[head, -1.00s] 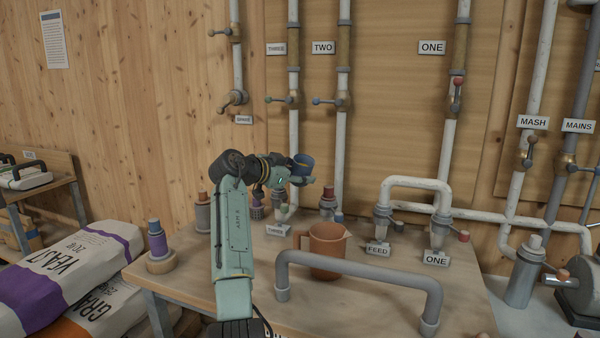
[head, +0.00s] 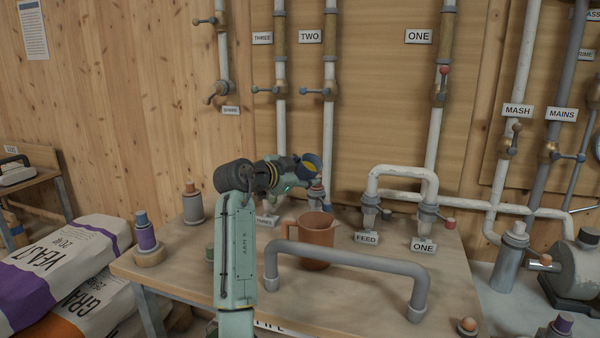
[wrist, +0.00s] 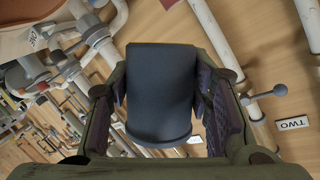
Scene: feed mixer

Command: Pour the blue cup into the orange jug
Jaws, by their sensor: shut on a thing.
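The blue cup (head: 313,160) is held in my gripper (head: 304,170), above and behind the orange jug's rim in the head view. In the wrist view, the dark blue cup (wrist: 160,90) sits between both fingers of my gripper (wrist: 162,105). The orange jug (head: 315,241) stands upright on the table, its handle to the left. The jug's inside is mostly hidden. No stream is visible between cup and jug.
A grey pipe handrail (head: 345,259) arches in front of the jug. Valve pipes labelled FEED and ONE (head: 400,200) stand right of it. Bottles with coloured caps (head: 193,204) stand at the left of the wooden table (head: 345,310). Sacks (head: 70,262) lie beyond its left edge.

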